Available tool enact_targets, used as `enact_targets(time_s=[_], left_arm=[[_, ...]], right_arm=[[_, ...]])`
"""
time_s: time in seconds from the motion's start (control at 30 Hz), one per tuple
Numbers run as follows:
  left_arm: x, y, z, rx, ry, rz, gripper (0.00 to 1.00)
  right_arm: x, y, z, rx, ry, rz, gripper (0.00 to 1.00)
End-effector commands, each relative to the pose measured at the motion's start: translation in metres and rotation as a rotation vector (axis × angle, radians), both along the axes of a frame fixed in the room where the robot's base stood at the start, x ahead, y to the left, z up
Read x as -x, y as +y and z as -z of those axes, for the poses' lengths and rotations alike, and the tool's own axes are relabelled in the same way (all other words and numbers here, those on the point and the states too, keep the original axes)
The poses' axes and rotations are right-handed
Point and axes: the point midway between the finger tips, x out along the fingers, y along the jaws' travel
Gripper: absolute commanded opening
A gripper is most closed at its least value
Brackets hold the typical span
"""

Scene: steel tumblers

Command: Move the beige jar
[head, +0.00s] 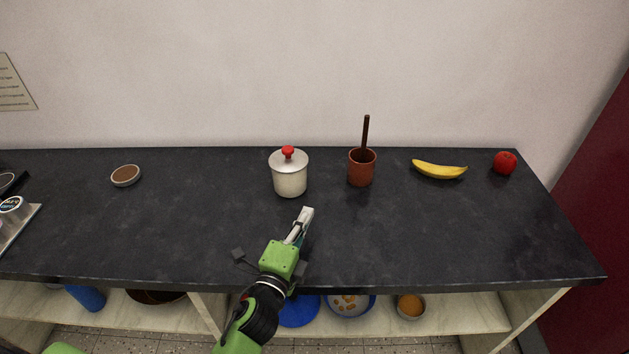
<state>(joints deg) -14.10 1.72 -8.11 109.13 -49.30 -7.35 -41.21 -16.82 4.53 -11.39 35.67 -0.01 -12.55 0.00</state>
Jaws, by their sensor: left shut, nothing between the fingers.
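The beige jar (290,178) stands upright on the dark countertop, near its middle in the head view. It has a light grey lid with a red knob on top. My left gripper (307,211) is shut and empty, over the counter just in front of the jar and slightly to its right. A small gap shows between the fingertips and the jar. My right gripper is not in the head view.
A brown-red cup (361,169) with a dark stick in it stands right of the jar. A banana (439,170) and a red apple (505,163) lie further right. A small bowl (125,176) sits left. The countertop (200,225) is clear left of the jar.

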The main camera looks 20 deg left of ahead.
Motion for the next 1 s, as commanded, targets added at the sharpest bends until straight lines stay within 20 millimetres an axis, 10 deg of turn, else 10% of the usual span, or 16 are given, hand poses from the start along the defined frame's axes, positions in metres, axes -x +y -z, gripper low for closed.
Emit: enact_targets(time_s=[0.67, 1.0], left_arm=[[-0.103, -0.004, 0.001, -0.002, 0.000, -0.005, 0.00], [-0.110, 0.033, 0.000, -0.002, 0.002, -0.005, 0.00]], right_arm=[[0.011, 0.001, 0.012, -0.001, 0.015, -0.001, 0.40], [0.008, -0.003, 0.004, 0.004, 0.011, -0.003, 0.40]])
